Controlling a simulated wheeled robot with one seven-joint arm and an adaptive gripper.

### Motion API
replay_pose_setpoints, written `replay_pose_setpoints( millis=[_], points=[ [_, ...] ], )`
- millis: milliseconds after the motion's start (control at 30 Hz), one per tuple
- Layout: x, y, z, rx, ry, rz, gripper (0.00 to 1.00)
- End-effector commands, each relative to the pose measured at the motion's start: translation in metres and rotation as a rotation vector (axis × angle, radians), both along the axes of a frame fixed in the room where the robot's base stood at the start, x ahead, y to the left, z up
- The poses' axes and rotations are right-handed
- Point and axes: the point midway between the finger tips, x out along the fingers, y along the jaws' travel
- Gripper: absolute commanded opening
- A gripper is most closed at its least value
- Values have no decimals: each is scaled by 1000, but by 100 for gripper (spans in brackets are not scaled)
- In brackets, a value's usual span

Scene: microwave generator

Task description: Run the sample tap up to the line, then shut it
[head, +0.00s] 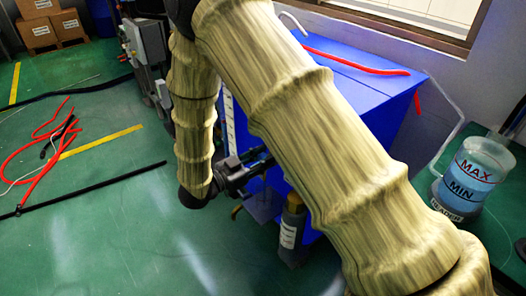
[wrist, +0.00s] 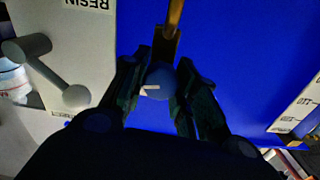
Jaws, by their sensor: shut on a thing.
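My gripper (wrist: 160,85) is shut on a round grey-blue knob (wrist: 158,82) with a white mark. A brass-coloured pipe (wrist: 174,15) runs out above the knob, in front of the blue cabinet. In the head view my gripper (head: 262,160) reaches the front of the blue cabinet (head: 345,88); my arm hides the knob there. A dark bottle (head: 291,226) with a white label stands below and right of my gripper, partly behind my arm. I cannot make out its fill level or a line on it, nor any flow.
A clear tank (head: 475,175) marked MAX and MIN, with bluish liquid, stands at the right. In the wrist view, a grey lever (wrist: 50,70) sits on the left beside a RESIN label (wrist: 88,4), and a scale strip (wrist: 300,112) on the right. Red hoses (head: 45,150) lie on the floor.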

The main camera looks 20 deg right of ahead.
Motion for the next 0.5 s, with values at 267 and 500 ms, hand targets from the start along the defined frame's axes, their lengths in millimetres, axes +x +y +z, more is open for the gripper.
replay_pose_setpoints(
  millis=[267, 500],
  points=[
    [2, -1, 5, -48, 125, 0, 5],
    [2, -1, 2, -65, 168, 0, 5]
  ],
)
